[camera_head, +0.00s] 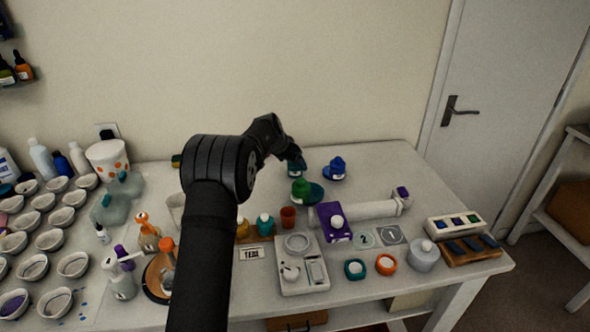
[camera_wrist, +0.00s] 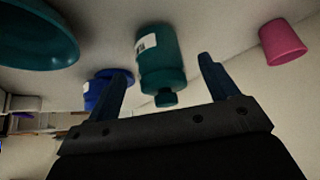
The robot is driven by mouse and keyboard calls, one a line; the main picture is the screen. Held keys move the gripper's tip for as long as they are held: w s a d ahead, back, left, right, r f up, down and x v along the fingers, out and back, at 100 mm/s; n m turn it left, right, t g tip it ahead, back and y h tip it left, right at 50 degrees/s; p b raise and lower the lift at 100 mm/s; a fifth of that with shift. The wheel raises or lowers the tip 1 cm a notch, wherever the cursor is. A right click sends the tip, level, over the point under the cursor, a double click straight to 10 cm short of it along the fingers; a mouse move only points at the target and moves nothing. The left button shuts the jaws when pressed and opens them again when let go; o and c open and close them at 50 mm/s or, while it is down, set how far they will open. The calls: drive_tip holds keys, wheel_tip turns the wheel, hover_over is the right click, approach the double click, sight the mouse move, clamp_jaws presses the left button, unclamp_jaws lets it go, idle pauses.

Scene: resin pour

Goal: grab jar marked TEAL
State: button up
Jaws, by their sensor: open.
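A teal jar (camera_wrist: 161,62) with a white label and a teal cap shows in the wrist view, upside down in that picture. The writing on its label is too small to read. In the head view this jar (camera_head: 295,171) stands at the back of the table, partly hidden by my gripper (camera_head: 292,158). My gripper is open in the wrist view (camera_wrist: 163,66), its two fingers on either side of the jar with a visible gap on each side. A small card (camera_head: 251,254) at the front of the table appears to read TEAL.
A blue jar (camera_head: 337,168) stands just right of the teal jar. A green object (camera_head: 300,188) sits by a teal dish (camera_head: 316,196) in front of it. A pink cup (camera_wrist: 284,42) shows in the wrist view. The table's back right is clear.

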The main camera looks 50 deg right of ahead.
drive_tip(key=shift+x, duration=1.45)
drive_tip(key=shift+c, duration=0.2)
drive_tip(key=c, duration=1.2)
drive_tip(key=shift+c, duration=0.2)
drive_tip(key=shift+r, duration=0.15)
